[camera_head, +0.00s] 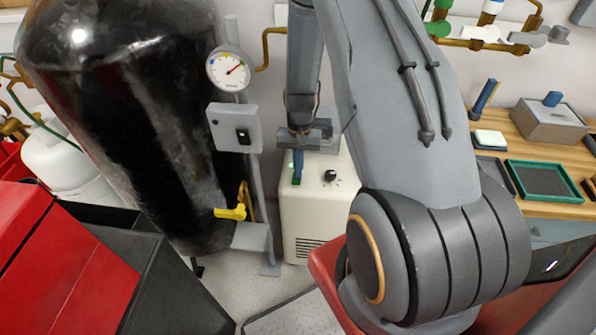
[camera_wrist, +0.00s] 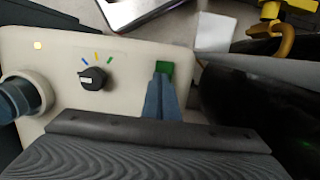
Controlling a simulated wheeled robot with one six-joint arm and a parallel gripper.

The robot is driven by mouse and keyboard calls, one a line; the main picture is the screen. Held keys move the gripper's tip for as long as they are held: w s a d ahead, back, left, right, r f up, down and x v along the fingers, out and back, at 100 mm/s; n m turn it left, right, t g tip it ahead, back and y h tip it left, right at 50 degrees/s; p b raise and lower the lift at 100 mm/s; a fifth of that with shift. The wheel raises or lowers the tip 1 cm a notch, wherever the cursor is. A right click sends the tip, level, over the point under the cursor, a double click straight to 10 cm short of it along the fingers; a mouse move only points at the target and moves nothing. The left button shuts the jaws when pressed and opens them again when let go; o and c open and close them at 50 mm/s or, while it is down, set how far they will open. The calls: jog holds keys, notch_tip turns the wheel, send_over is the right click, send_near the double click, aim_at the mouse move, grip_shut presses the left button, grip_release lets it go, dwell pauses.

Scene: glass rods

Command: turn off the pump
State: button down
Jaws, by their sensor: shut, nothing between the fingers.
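The pump is a cream box (camera_head: 316,219) standing on the floor in the middle of the head view. It also fills much of the wrist view (camera_wrist: 120,55). On its top are a black knob (camera_head: 330,175) with coloured marks and a green switch (camera_wrist: 166,67). The knob also shows in the wrist view (camera_wrist: 93,78). A small yellow light (camera_wrist: 38,45) glows near one corner. My gripper (camera_head: 297,176) is shut and empty, pointing down, its blue fingertips (camera_wrist: 160,80) right at the green switch and partly hiding it. I cannot tell whether they touch it.
A large black tank (camera_head: 130,130) stands close to the pump's left. A post there carries a gauge (camera_head: 229,70), a grey switch box (camera_head: 235,127) and a yellow valve handle (camera_head: 232,212). A wooden bench (camera_head: 515,150) with trays is at the right.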

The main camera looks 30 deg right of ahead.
jog(key=shift+r+p, duration=0.35)
jog(key=shift+r, duration=0.25)
notch_tip(320, 180, up, 13)
jog(key=w+d+b, duration=0.1)
jog(key=shift+w+f, duration=0.15)
jog(key=shift+w, duration=0.25)
jog(key=shift+f+b, duration=0.1)
jog(key=shift+b, duration=1.35)
jog(key=b, duration=0.3)
jog(key=shift+s+b, duration=0.1)
jog(key=shift+b, duration=0.65)
jog(key=b, duration=0.2)
jog(key=shift+s+a+b, duration=0.2)
jog(key=shift+s+b, duration=0.15)
jog(key=shift+b, duration=0.05)
jog(key=shift+s+r, duration=0.15)
jog(key=shift+r, duration=0.1)
